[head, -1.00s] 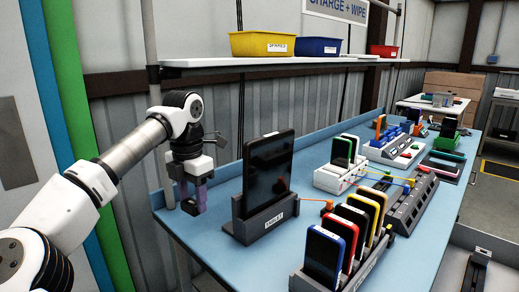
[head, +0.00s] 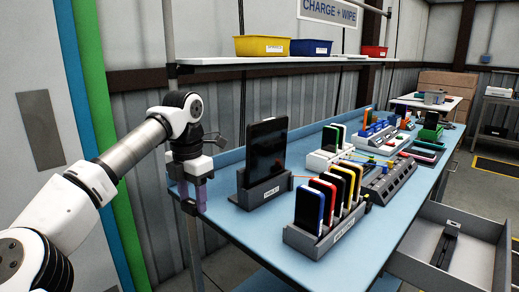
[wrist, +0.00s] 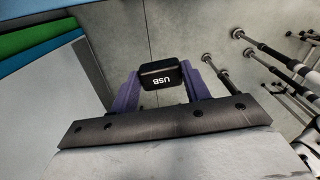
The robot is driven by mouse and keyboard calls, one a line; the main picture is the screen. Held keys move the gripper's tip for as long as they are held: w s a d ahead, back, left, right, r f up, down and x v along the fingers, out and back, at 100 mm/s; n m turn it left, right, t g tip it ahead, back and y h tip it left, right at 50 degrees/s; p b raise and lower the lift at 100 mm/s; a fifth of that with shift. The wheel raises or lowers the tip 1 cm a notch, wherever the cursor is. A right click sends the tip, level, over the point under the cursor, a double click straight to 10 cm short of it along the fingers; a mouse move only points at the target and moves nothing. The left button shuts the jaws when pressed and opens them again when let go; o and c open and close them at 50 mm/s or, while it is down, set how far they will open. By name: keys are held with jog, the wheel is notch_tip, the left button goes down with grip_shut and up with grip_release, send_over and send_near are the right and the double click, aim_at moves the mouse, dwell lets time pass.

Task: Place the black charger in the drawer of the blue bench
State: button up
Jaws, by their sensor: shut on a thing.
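My gripper (head: 194,198) is shut on the black charger (wrist: 161,75), a small block marked USB between the purple fingers in the wrist view. The charger cannot be made out in the head view. My gripper hangs at the near-left edge of the blue bench (head: 262,232), and the wrist view shows floor below it. The grey drawer (head: 484,262) of the bench stands open at the lower right of the head view, far from my gripper. A dark slim object (head: 446,246) lies inside it.
A tablet (head: 267,150) in its grey stand and a rack (head: 318,240) of coloured phones stand on the bench. Cables, docks and hubs fill its far part. A shelf (head: 215,60) with bins hangs behind. Floor shows right of the drawer.

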jog(key=shift+s+f, duration=0.15)
jog(key=shift+s, duration=0.1)
notch_tip(320, 180, down, 30)
jog(key=w+m, duration=0.2)
jog(key=m, duration=1.2)
jog(key=s+d+f+m, duration=0.3)
jog(key=d+f+m, duration=0.4)
jog(key=f, duration=0.3)
jog(key=s+d+f+m, duration=0.4)
jog(key=d+f+m, duration=0.4)
jog(key=f, duration=0.3)
jog(key=shift+s+d+f, duration=0.15)
jog(key=shift+d+f, duration=0.1)
jog(key=shift+d, duration=0.25)
jog(key=shift+s+a, duration=0.1)
jog(key=shift+a, duration=0.15)
